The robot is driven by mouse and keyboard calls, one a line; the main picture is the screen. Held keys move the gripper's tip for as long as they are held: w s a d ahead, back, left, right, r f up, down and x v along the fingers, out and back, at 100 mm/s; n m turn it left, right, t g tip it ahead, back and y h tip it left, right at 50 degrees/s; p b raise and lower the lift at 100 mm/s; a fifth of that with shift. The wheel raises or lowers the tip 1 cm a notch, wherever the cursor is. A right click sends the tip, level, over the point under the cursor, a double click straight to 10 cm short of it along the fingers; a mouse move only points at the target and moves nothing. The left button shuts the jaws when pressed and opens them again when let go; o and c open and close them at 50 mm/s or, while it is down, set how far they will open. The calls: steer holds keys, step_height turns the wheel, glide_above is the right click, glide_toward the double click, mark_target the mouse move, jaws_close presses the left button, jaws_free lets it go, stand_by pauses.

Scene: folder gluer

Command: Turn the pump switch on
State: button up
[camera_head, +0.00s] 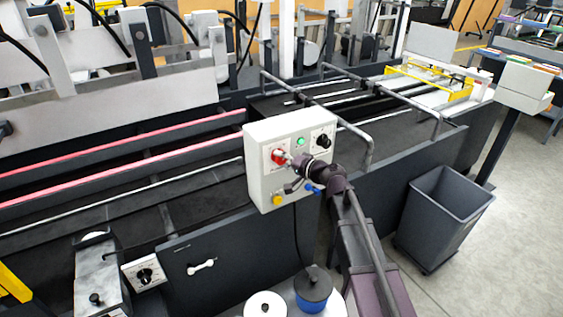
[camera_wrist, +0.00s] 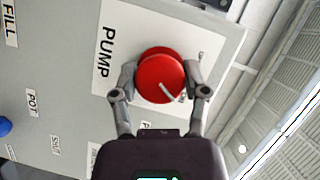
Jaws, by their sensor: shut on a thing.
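The pump switch is a round red knob (camera_wrist: 160,76) with a white pointer line, on a white plate lettered PUMP (camera_wrist: 107,50) in the wrist view. In the head view the red knob (camera_head: 279,156) sits at the upper left of the grey control box (camera_head: 262,187). My gripper (camera_wrist: 160,82) has one finger on each side of the knob and is shut on it. In the head view my gripper (camera_head: 290,161) reaches the box face from the right. The pointer line runs obliquely toward the lower right finger in the wrist view.
The box also carries a green button (camera_head: 300,141), a black knob (camera_head: 322,141) and a yellow button (camera_head: 278,200). A blue knob (camera_wrist: 4,126) shows at the wrist view's left edge. A grey bin (camera_head: 440,215) stands on the floor at right.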

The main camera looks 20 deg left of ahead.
stand_by(0.4)
steer(key=o, duration=1.1)
steer(key=shift+o, duration=0.2)
